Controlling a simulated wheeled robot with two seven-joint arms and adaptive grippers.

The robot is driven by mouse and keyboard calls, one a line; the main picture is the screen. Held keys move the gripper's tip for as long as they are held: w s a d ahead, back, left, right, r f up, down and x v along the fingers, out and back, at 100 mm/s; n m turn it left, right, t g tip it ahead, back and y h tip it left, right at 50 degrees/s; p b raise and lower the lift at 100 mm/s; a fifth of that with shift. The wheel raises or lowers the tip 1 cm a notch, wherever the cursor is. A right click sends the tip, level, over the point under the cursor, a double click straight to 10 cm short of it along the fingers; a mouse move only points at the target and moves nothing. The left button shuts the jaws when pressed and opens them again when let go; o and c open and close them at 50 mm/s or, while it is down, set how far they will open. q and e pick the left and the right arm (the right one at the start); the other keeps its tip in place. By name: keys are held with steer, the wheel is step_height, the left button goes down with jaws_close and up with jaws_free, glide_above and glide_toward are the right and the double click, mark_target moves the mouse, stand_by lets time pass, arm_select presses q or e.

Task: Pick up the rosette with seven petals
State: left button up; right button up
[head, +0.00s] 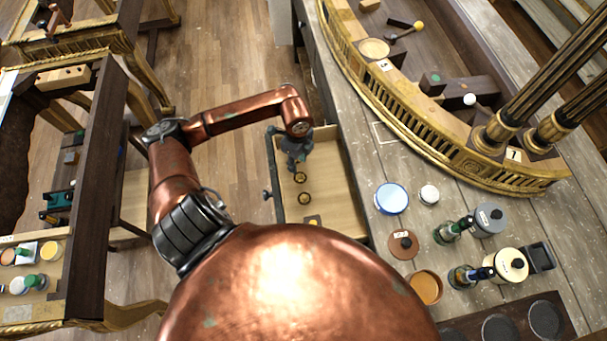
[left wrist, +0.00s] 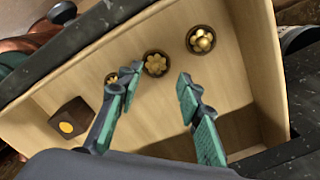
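Rosettes lie in an open wooden drawer. In the left wrist view one dark round rosette with a gold flower (left wrist: 156,63) lies just beyond the gap between my fingertips. Another rosette with rounded gold lobes (left wrist: 201,39) lies farther up and right. A third, smaller gold one (left wrist: 112,78) is partly hidden by my left-hand finger. I cannot count the petals surely. In the head view two rosettes show, an upper one (head: 300,177) and a lower one (head: 304,198). My left gripper (left wrist: 160,74) is open and empty, over the drawer; it also shows in the head view (head: 293,163). My right gripper is not in view.
The drawer (head: 338,185) has raised walls around the rosettes. A dark block with a yellow dot (left wrist: 72,118) lies inside it. Wooden floor is open left of the drawer.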

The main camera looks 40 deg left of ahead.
mark_target(300, 175)
arm_select(q)
steer(key=shift+d+f, duration=0.1)
steer(key=shift+f, duration=0.5)
steer(key=shift+d+f, duration=0.2)
steer(key=shift+f, duration=0.4)
steer(key=f, duration=0.3)
steer(key=f+b, duration=0.1)
steer(key=shift+s+d+f, duration=0.1)
steer(key=shift+d+f, duration=0.2)
steer(key=shift+f, duration=0.05)
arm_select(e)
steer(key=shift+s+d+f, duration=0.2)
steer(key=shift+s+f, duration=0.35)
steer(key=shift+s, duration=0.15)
arm_select(q)
jaws_close()
